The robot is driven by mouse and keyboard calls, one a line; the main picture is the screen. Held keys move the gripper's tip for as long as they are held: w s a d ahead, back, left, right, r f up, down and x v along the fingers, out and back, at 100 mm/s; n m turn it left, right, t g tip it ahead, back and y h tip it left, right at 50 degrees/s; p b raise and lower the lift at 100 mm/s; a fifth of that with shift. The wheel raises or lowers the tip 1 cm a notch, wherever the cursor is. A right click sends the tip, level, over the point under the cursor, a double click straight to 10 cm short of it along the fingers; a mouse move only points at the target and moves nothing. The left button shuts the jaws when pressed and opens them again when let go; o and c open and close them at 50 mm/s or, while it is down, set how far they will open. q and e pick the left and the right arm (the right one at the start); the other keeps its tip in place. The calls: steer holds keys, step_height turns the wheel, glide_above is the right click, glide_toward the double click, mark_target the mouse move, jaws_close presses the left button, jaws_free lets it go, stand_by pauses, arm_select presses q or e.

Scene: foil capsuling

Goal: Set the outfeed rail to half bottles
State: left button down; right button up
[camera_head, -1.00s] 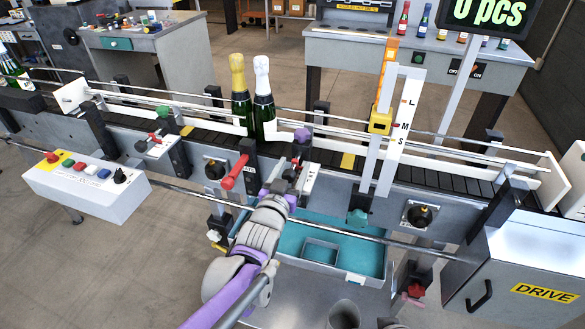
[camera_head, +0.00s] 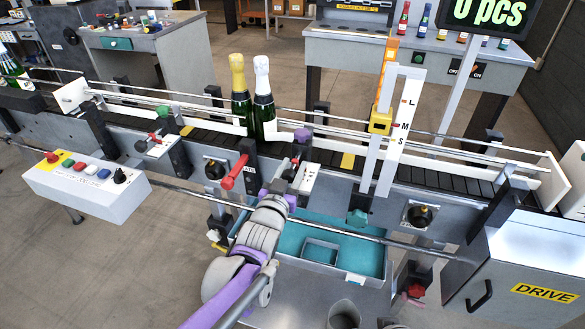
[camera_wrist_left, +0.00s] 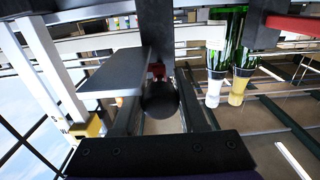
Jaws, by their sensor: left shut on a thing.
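My left gripper (camera_head: 285,190) is shut at the front of the conveyor, at a black bracket beside a small white plate (camera_head: 311,178) with dark marks. A purple knob (camera_head: 302,135) is above this bracket. In the left wrist view a round black knob (camera_wrist_left: 160,99) sits between the gripper's fingers, with a little red behind it. Thin guide rails (camera_head: 440,153) run along the belt to the right; the plate's markings are too small to read. My right gripper is not in view.
Two bottles, gold-topped (camera_head: 238,95) and white-topped (camera_head: 262,95), stand on the belt behind my gripper. A red lever (camera_head: 234,172) is close on the left. A white post (camera_head: 403,120) marked L, M, S stands right. A teal tray (camera_head: 375,262) lies below.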

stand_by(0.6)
arm_select(q)
steer(key=shift+s+a, duration=0.2)
steer(key=shift+s, duration=0.4)
steer(key=shift+c, duration=2.3)
jaws_free()
steer(key=v, duration=1)
steer(key=shift+s, duration=0.4)
steer(key=shift+a, duration=0.15)
